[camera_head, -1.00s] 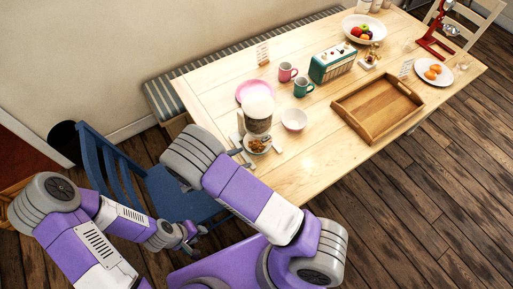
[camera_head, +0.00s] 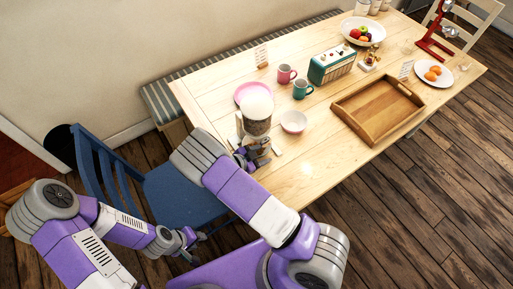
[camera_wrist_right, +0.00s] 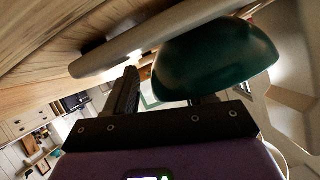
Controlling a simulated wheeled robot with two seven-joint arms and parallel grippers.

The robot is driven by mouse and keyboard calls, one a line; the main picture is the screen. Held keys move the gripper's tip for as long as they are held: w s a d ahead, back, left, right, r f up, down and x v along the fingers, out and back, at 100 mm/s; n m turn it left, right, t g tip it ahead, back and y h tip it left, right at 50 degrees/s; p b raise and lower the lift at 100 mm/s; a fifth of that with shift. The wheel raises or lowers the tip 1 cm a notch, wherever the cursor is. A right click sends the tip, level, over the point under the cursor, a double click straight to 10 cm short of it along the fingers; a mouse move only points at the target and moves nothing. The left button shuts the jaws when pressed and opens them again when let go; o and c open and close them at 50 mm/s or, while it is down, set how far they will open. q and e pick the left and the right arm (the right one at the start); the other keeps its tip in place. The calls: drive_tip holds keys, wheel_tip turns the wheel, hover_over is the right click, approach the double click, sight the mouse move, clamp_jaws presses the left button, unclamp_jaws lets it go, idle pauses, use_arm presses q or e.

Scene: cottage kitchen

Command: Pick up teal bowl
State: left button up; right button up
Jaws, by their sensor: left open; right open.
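The teal bowl (camera_wrist_right: 215,60) shows its dark green-teal outside in the right wrist view, at the upper right, overlapping the end of the right-hand finger. In the head view the bowl of brown food (camera_head: 264,149) at the table's near left edge is mostly hidden by my right gripper (camera_head: 247,158). My right gripper is open at the bowl; whether it touches it, I cannot tell. In the wrist view its left-hand finger is clear of the bowl. My left gripper (camera_head: 190,243) is open and empty, low beside the blue chair.
A large patterned cup with a white top (camera_head: 257,112) stands just behind the bowl. A pink plate (camera_head: 244,92), a small pale pink bowl (camera_head: 294,122), two mugs and a wooden tray (camera_head: 375,108) are beyond. A blue chair (camera_head: 178,190) stands at the table's left end.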

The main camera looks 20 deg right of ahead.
drive_tip(key=shift+d+f, duration=0.15)
drive_tip(key=shift+d, duration=0.1)
drive_tip(key=shift+c, duration=0.5)
clamp_jaws()
